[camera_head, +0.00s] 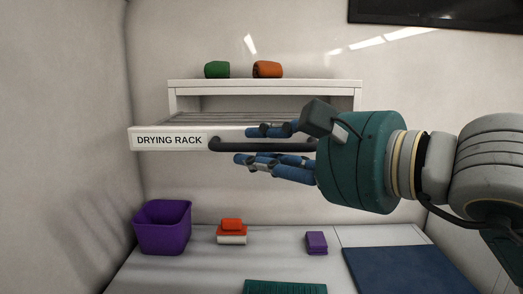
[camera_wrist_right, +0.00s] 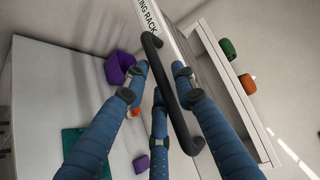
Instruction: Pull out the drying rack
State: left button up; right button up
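The drying rack (camera_head: 180,129) is a white slatted shelf with a labelled front edge, under a white wall shelf. Its front sticks out a little past the shelf above. A dark bar handle (camera_head: 225,145) runs along its front; the handle also shows in the right wrist view (camera_wrist_right: 168,95). My right gripper (camera_head: 268,147) comes in from the right with its blue fingers open. My left gripper is not in view.
On the wall shelf (camera_head: 265,85) sit a green rolled towel (camera_head: 217,70) and an orange one (camera_head: 267,69). The counter below holds a purple bin (camera_head: 162,228), an orange item (camera_head: 231,225), a purple block (camera_head: 316,243) and a blue mat (camera_head: 395,270).

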jog(key=shift+s+d, duration=0.1)
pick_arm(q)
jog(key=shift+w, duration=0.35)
pick_arm(e)
jog(key=v, duration=1.1)
jog(key=shift+s+d, duration=0.25)
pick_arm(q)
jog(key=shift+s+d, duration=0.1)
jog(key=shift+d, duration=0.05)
pick_arm(e)
jog(key=shift+r, duration=0.1)
